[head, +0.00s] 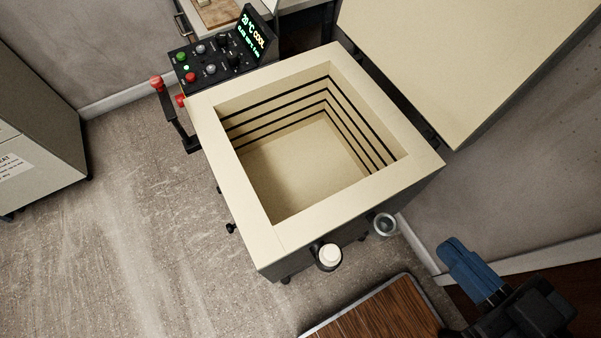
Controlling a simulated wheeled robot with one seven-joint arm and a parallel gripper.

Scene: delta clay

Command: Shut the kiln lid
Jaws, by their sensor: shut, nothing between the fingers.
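The kiln (268,228) stands in the middle of the head view, its square cream rim and empty chamber facing up. Dark element lines run around the inner walls. The kiln lid (450,60) is open, swung up and back at the upper right, with its cream underside showing. My gripper (452,252) is at the lower right, with blue fingers. It is shut and empty, apart from both the kiln and the lid. The lid's upper part is cut off by the picture edge.
A control box (215,60) with a lit display reading COOL stands at the kiln's upper left. A red-knobbed lever (157,83) juts out beside it. A wooden tabletop (380,312) lies at the bottom. A cabinet (40,150) is at the left. Open floor (130,230) lies between.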

